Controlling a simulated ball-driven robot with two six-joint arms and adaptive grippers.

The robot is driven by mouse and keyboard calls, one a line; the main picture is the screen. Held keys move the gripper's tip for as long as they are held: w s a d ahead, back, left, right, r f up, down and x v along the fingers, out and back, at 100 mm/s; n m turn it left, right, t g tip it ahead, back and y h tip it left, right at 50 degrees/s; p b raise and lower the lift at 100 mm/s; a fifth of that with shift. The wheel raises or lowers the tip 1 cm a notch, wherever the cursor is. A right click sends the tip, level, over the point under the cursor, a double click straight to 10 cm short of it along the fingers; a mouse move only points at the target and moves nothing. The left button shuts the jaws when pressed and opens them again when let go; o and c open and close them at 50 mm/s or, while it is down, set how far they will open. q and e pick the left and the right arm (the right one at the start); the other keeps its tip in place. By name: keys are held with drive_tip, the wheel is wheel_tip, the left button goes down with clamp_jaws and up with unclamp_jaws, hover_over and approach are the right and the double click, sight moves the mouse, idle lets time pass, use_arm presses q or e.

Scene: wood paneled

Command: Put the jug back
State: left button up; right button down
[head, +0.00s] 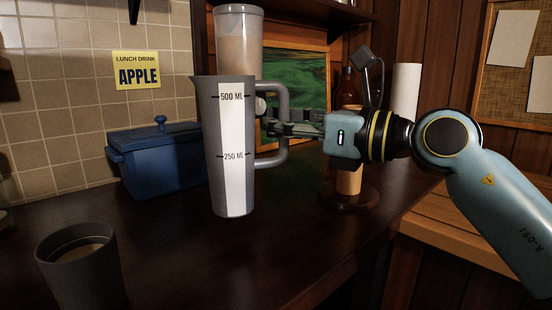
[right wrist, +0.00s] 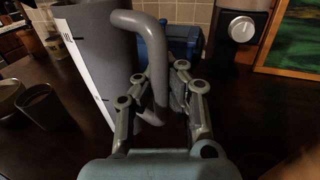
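The jug (head: 212,150) is a tall grey measuring jug with a white strip marked 250 ML and 500 ML. It is upright above or on the dark counter; I cannot tell if its base touches. In the right wrist view the jug (right wrist: 95,60) fills the upper left. My right gripper (head: 285,124) is at the jug's handle, and in the wrist view its fingers (right wrist: 158,88) are on either side of the handle, apparently shut on it. My left gripper is not in view.
A dispenser (head: 238,40) stands behind the jug. A blue lidded pot (head: 160,165) is at the back left, a dark cup (head: 80,265) at the front left. A bottle (head: 348,95) and a round wooden stand (head: 350,197) are behind my right arm. The counter's front middle is clear.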

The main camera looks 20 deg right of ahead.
sight(288, 155)
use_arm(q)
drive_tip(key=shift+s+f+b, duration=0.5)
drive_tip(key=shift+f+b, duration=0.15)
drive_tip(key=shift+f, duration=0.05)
use_arm(e)
drive_tip(key=shift+w+a+f, duration=0.1)
drive_tip(key=shift+f, duration=0.95)
drive_tip(key=shift+a+f, duration=0.1)
drive_tip(key=shift+f, duration=0.9)
drive_tip(key=shift+f, duration=0.15)
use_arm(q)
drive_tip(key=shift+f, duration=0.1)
use_arm(e)
drive_tip(key=c, duration=1.5)
unclamp_jaws()
